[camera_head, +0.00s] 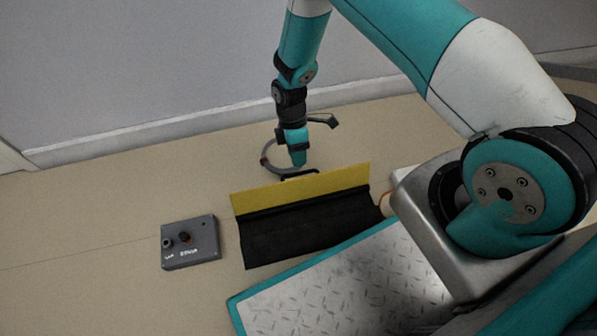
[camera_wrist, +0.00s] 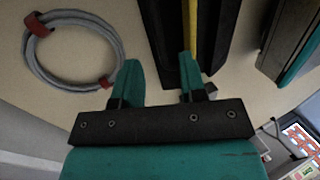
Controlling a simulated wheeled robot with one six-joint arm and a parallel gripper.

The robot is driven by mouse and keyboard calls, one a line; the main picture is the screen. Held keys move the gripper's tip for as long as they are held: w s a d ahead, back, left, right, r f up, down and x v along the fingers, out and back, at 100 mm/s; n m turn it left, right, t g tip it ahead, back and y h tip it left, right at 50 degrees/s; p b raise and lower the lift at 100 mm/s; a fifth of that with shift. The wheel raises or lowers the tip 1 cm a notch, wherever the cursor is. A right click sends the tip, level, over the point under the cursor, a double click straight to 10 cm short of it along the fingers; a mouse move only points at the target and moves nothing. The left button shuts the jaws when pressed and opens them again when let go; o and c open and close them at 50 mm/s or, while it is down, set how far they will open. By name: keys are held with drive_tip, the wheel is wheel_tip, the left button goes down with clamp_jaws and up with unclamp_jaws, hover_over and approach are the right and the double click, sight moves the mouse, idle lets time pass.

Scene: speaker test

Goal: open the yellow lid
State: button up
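The yellow lid (camera_head: 302,194) stands raised along the far edge of a black box (camera_head: 305,232), its yellow face towards the head camera. A dark handle-like piece (camera_head: 300,174) shows just behind the lid's top edge. In the wrist view the lid is a thin yellow strip (camera_wrist: 193,28) with black on both sides. My gripper (camera_head: 298,163) is down behind the lid, on the wall side.
A grey cable coil with red bands (camera_wrist: 36,60) lies on the floor beside my gripper, towards the wall. A grey control box with knobs (camera_head: 190,243) sits left of the black box. The floor further left is clear. The wall (camera_head: 130,70) runs behind.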

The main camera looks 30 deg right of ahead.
sight(301, 184)
drive_tip(key=b+x, duration=0.1)
drive_tip(key=x, duration=0.3)
drive_tip(key=shift+s+f+b, duration=0.1)
drive_tip(key=shift+f+b, duration=0.2)
drive_tip(key=shift+b, duration=0.05)
drive_tip(key=shift+c, duration=0.2)
clamp_jaws()
